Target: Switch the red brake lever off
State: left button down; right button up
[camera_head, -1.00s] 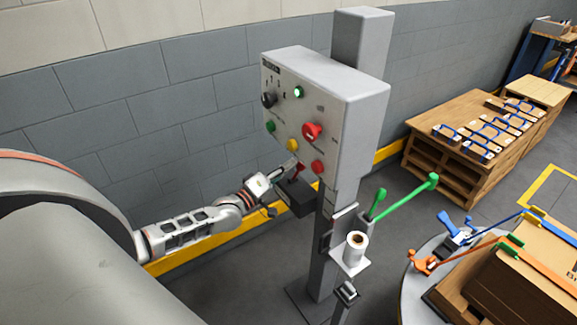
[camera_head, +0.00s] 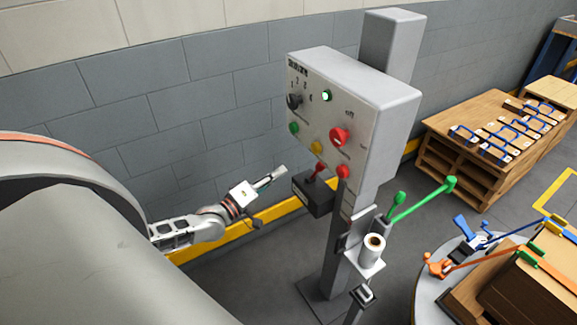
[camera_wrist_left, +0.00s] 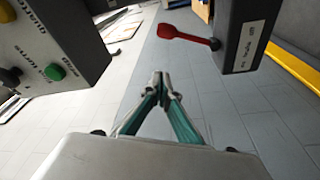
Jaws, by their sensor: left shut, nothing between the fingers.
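The red brake lever (camera_head: 317,170) sticks up from a dark box (camera_head: 313,197) below the control panel. In the left wrist view, the red lever (camera_wrist_left: 185,35) juts sideways from the dark box (camera_wrist_left: 246,30), which has a white label too small to read. My left gripper (camera_head: 281,172) is to the left of the lever, with a gap between them. In the left wrist view, its fingertips (camera_wrist_left: 158,78) are together and empty, and the lever lies beyond them. My right gripper is not in view.
The grey control panel (camera_head: 375,110) carries a red knob (camera_head: 339,136), a black knob (camera_head: 294,101) and coloured buttons. A post (camera_head: 335,235) supports it. A paper roll (camera_head: 373,248) and green handles (camera_head: 425,199) are at lower right. Free space lies left of the box.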

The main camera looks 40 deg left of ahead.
pick_arm(q)
jog(key=shift+v, duration=0.75)
jog(key=shift+d, duration=0.1)
